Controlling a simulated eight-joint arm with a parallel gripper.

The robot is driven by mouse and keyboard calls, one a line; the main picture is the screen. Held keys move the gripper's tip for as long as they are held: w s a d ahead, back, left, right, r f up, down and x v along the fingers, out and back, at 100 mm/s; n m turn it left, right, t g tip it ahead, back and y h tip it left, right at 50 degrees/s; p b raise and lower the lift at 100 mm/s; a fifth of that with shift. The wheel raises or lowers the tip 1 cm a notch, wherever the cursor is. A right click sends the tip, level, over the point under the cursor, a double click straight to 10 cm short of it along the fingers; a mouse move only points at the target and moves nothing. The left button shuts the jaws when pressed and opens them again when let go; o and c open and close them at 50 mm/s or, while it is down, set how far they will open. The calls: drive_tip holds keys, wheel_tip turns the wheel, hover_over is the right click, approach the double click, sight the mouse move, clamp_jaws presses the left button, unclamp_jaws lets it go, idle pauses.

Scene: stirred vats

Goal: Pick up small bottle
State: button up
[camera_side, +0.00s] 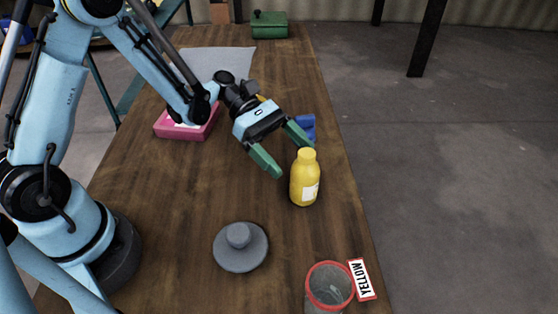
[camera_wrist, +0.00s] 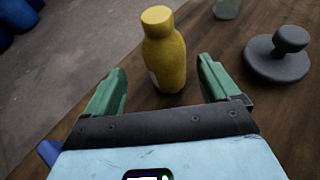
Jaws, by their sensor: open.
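A small yellow bottle (camera_side: 304,178) with a white label stands upright on the wooden table near its right edge. It also shows in the wrist view (camera_wrist: 165,58), beyond and between my fingertips. My gripper (camera_side: 287,152) is open and empty, with green fingers spread apart. It is tilted down, just behind and to the left of the bottle in the side view. I cannot tell whether either finger touches the bottle.
A grey lid with a knob (camera_side: 240,248) lies left of a red-rimmed glass vat (camera_side: 330,286). A YELLOW label (camera_side: 361,279) is beside the vat. A blue object (camera_side: 306,127), a pink box (camera_side: 186,130) and a green box (camera_side: 269,25) are farther back. The table's right edge is close to the bottle.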

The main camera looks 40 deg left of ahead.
sight(305, 174)
drive_tip(key=shift+s+x, duration=0.2)
drive_tip(key=shift+x, duration=1.25)
drive_tip(key=shift+s+x, duration=0.15)
drive_tip(key=shift+x, duration=1.25)
drive_tip(key=c, duration=1.3)
drive_tip(key=shift+o, duration=0.2)
drive_tip(key=shift+r, duration=0.15)
